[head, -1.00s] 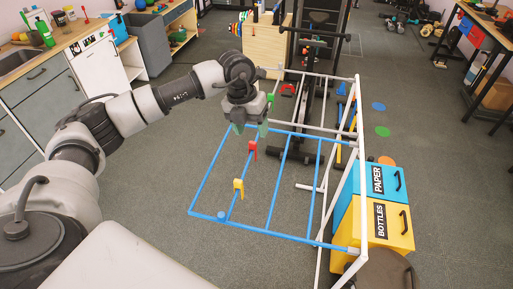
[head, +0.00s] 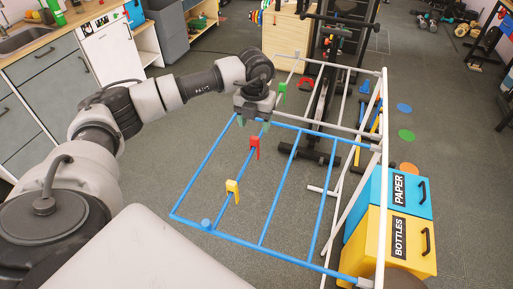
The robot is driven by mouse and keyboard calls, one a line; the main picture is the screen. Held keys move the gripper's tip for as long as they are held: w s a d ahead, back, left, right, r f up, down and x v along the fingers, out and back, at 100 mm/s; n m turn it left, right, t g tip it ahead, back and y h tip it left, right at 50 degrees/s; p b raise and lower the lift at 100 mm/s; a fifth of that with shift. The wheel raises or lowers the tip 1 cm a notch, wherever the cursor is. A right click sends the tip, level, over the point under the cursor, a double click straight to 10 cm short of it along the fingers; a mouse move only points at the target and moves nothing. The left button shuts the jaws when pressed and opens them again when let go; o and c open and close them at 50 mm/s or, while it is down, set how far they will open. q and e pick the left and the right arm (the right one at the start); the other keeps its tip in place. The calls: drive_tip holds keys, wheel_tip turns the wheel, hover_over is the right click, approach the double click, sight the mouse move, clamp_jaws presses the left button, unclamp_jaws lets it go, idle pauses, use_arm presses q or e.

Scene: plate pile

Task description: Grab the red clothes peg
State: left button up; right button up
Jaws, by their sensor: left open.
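The red clothes peg (head: 255,145) is clipped on a blue bar of the drying rack (head: 201,176), near the rack's middle left. A yellow peg (head: 232,187) sits on the same bar, nearer to me. A green peg (head: 282,91) is farther back, to the right of my left gripper. My left gripper (head: 253,123) points down and is open and empty. In the picture its fingertips are just above the red peg, with a small gap between them; the exact depth is hard to tell. My right gripper is out of view.
The rack's white frame (head: 383,130) stands to the right. Blue and yellow bins (head: 390,238) labelled PAPER and BOTTLES are beyond it. A counter with a sink (head: 22,40) is at the left. Black exercise equipment (head: 335,70) stands behind. Open floor lies left of the rack.

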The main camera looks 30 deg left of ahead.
sight(254, 137)
use_arm(q)
drive_tip(key=shift+s+f, duration=0.25)
drive_tip(key=shift+f, duration=0.6)
wheel_tip(254, 137, down, 5)
drive_tip(key=p, duration=0.2)
drive_tip(key=shift+d+p, duration=0.15)
drive_tip(key=shift+p, duration=0.15)
drive_tip(key=shift+f, duration=0.35)
drive_tip(key=shift+c, duration=0.3)
drive_tip(key=c, duration=0.9)
